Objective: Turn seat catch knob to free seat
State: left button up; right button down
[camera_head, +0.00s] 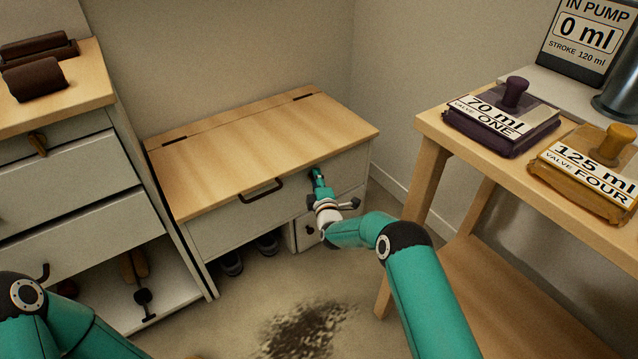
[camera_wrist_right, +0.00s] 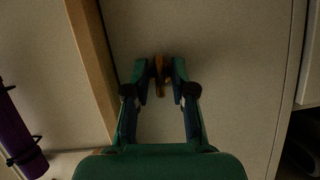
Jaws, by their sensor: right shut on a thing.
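The seat (camera_head: 265,140) is a pale bench box with a wooden hinged lid, lying closed, and a dark bar handle (camera_head: 262,190) at its front edge. My right gripper (camera_head: 318,175) is at the upper right of the seat's front panel. In the right wrist view, my right gripper (camera_wrist_right: 160,68) is shut on a small brass-coloured catch knob (camera_wrist_right: 159,76) on the pale panel, beside the lid's wooden edge (camera_wrist_right: 91,65). The knob is hidden behind the gripper in the head view. My left arm enters at the lower left, but its gripper is out of view.
A drawer cabinet (camera_head: 60,170) stands left of the seat. A wooden table (camera_head: 430,125) at right carries a purple valve block (camera_head: 500,125) and a yellow one (camera_head: 590,175). Shoes (camera_head: 268,243) sit under the seat. A dark stain (camera_head: 305,330) marks the open floor.

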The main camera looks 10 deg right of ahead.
jog(key=shift+a+f+n+t+b, duration=0.1)
jog(key=shift+a+n+t+b, duration=0.2)
jog(key=shift+n, duration=0.4)
jog(key=c, duration=1.2)
grip_release()
jog(key=shift+c, duration=0.2)
jog(key=shift+d, duration=0.1)
jog(key=s, duration=1.2)
jog(key=shift+a, duration=0.3)
